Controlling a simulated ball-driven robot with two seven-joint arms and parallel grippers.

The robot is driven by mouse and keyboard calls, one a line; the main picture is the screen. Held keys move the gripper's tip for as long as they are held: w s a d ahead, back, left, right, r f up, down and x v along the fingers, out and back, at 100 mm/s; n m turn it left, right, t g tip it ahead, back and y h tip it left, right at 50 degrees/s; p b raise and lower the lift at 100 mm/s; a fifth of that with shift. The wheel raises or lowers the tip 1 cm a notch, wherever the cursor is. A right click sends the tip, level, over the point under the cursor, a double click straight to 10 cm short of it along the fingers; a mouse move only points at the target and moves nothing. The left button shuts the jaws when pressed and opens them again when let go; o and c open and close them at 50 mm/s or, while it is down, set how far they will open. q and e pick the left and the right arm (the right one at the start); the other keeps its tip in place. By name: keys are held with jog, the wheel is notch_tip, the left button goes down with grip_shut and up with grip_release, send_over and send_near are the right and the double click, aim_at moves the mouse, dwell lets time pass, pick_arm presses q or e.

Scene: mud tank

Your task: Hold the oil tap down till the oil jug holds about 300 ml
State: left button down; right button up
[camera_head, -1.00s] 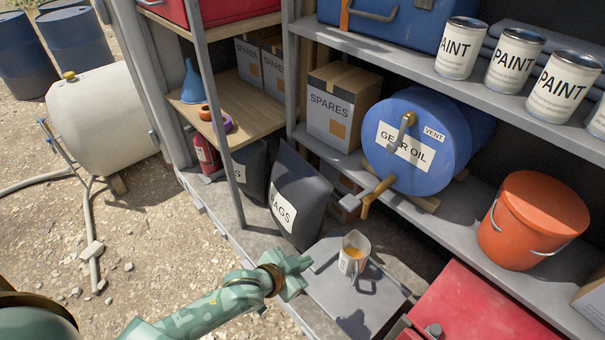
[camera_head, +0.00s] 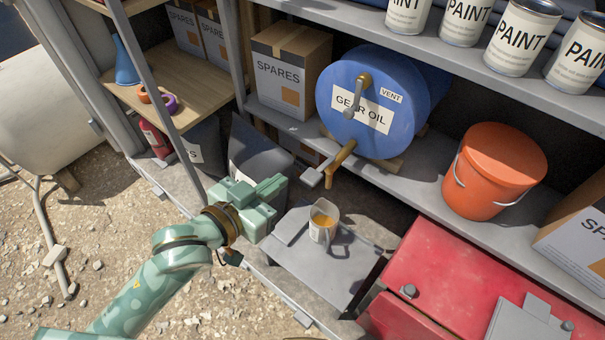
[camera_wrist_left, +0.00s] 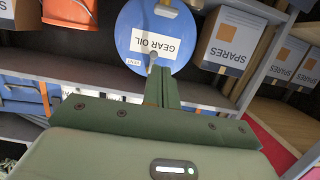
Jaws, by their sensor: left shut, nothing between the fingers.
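The blue gear oil drum (camera_head: 340,125) lies on its side on the grey shelf, and shows upside down in the left wrist view (camera_wrist_left: 130,30). Its brass tap (camera_head: 343,155) points down at the front, with a grey lever plate (camera_head: 312,177) at its side. The oil jug (camera_head: 318,234) stands upright on a grey stand below the tap, with amber oil inside; its exact level is unreadable. No oil stream shows. My left gripper (camera_head: 276,187) is shut and empty, left of the lever and apart from it in the picture. Its fingers also show in the left wrist view (camera_wrist_left: 168,88). My right gripper is out of view.
The grey stand (camera_head: 318,275) holds the jug. A red chest (camera_head: 450,265) is at the lower right, an orange bucket (camera_head: 495,165) on the shelf. A spares box (camera_head: 280,85) stands left of the drum. A dark bag (camera_head: 255,155) is behind my gripper.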

pick_arm(q)
jog(key=b, duration=0.1)
send_over(304, 173)
jog(key=s, duration=0.3)
notch_tip(304, 173, down, 2)
jog(key=f, duration=0.1)
jog(key=f+b, duration=0.1)
jog(key=f, duration=0.1)
jog(key=shift+w, duration=0.3)
jog(key=shift+f+b, duration=0.3)
jog(key=shift+f, duration=0.3)
jog(key=f+b, duration=0.1)
jog(key=f+t+h+b, duration=0.1)
jog(key=f+t+b, duration=0.1)
jog(key=shift+s+a+f+b, duration=0.2)
jog(key=shift+s+b, duration=0.1)
jog(key=shift+s, duration=0.05)
